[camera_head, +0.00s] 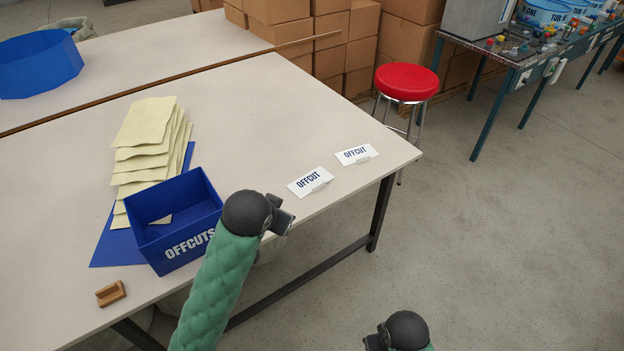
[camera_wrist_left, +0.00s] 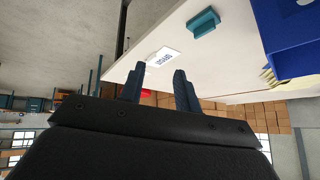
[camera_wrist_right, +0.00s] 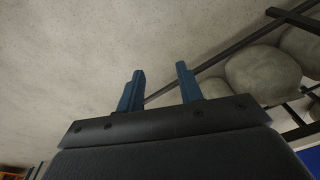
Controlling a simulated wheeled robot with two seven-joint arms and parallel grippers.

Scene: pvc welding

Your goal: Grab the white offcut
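Two white offcut cards printed "OFFCUT" lie on the table near its front right edge in the head view: a nearer one (camera_head: 309,181) and a farther one (camera_head: 356,154). Each has a small pale piece at its front edge. My left gripper (camera_head: 281,214) is left of and below the nearer card, apart from it, at the table's front edge. In the left wrist view its fingers (camera_wrist_left: 158,76) are open and empty, with one printed white card (camera_wrist_left: 163,57) beyond the fingertips. My right gripper (camera_head: 372,341) is low, off the table; its fingers (camera_wrist_right: 160,78) are open and empty.
A blue bin (camera_head: 181,246) marked "OFFCUTS" stands at the table's front left, beside stacked yellowish sheets (camera_head: 147,134). A small brown block (camera_head: 111,293) lies left of the bin. A red stool (camera_head: 406,82) stands beyond the table's far corner. The middle of the table is clear.

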